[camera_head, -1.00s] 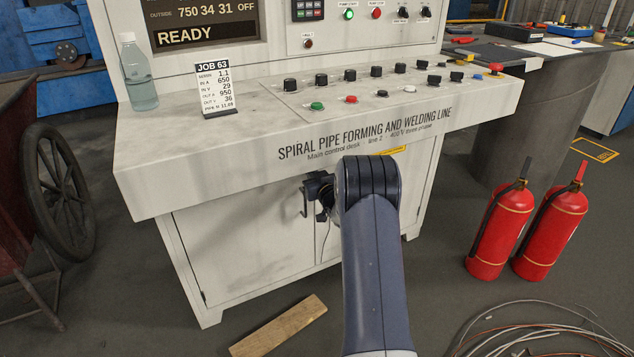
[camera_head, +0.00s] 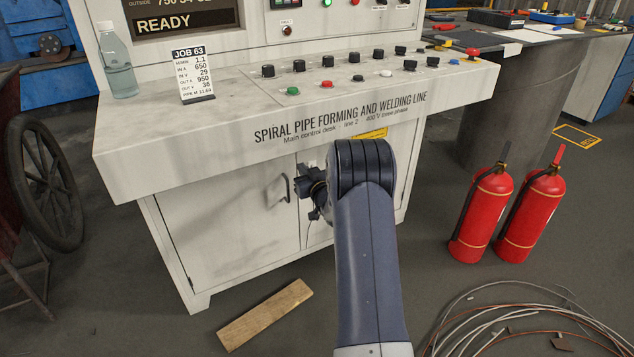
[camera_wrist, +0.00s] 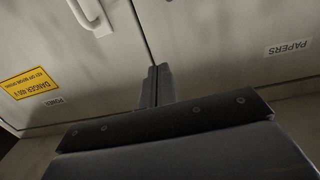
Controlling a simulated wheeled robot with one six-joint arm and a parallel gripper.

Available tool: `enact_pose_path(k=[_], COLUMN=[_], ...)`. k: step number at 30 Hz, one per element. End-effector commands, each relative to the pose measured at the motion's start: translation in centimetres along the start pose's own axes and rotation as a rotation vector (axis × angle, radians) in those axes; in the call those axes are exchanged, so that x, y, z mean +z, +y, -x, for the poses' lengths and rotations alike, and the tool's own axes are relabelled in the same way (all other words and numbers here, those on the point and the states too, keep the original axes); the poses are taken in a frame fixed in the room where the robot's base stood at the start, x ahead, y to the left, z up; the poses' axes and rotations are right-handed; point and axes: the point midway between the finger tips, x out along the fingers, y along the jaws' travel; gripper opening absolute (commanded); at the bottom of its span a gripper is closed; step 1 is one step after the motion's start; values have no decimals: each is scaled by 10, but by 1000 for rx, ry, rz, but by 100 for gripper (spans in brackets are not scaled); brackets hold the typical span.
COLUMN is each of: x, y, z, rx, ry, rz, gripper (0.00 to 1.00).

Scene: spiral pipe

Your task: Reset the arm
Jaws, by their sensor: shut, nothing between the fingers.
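My gripper (camera_head: 314,190) is in the head view, a dark shape left of my arm's thick black joint and partly hidden by it. It is in front of the white cabinet doors (camera_head: 225,230), below the overhanging desk top. In the wrist view my gripper's fingers (camera_wrist: 157,78) are together, with nothing between them. They overlap the seam between two cabinet doors (camera_wrist: 215,45); I cannot tell how far they are from the doors.
The control desk (camera_head: 150,155) overhangs close to my arm. A bottle (camera_head: 117,62) and job card (camera_head: 193,75) stand on it. Fire extinguishers (camera_head: 483,215) and coiled cables (camera_head: 500,325) are at right. A plank (camera_head: 265,315) lies on the floor. A door handle (camera_wrist: 90,14) protrudes near my gripper.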

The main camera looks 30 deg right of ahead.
Motion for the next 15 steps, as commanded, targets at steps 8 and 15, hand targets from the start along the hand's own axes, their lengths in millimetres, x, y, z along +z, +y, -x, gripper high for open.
enact_pose_path(k=[8, 15], x=[-2, 0], y=[3, 4], z=[45, 67], rx=[1, 1], ry=[-1, 0], rz=[-2, 0], gripper=[0, 0])
